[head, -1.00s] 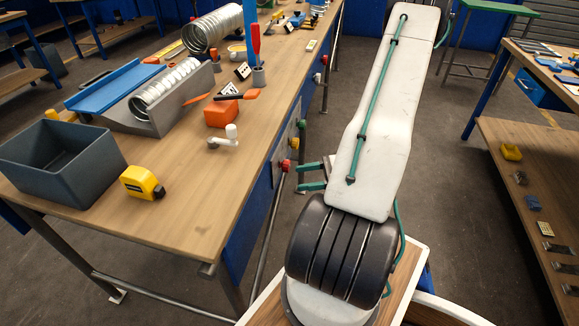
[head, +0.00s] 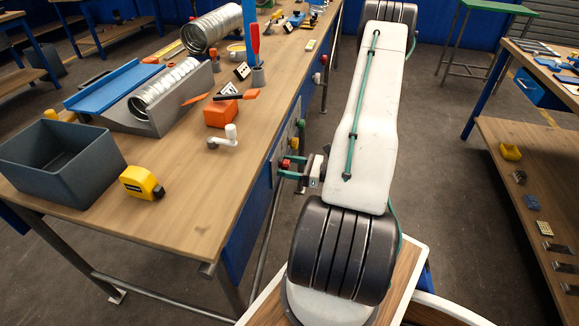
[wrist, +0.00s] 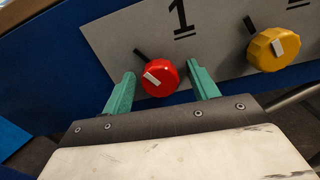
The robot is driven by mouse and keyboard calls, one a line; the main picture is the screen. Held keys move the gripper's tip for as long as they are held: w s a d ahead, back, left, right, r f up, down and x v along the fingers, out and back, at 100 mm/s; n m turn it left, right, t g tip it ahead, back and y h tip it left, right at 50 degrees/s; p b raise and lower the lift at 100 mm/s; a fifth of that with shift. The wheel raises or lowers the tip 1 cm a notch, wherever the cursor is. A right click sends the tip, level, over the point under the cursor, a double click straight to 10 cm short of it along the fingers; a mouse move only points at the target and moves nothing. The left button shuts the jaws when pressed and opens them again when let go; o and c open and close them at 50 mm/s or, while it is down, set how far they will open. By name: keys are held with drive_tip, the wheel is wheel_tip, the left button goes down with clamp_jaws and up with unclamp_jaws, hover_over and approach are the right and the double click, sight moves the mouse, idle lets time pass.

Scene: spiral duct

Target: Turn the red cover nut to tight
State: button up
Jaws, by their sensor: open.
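The red cover nut (wrist: 158,77) is a round knob with a white mark on its face, on a grey panel under a black "1". My gripper is open. In the head view, the red nut (head: 286,163) shows at the table's side, beside my gripper (head: 290,170).
A yellow nut (wrist: 265,50) is on the same grey panel (wrist: 220,35), to the right of the red one. The panel is on the blue side of the workbench (head: 170,215). A grey bin (head: 60,165) and a tape measure (head: 140,183) stand on top.

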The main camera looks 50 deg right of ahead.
drive_tip(key=c, duration=1)
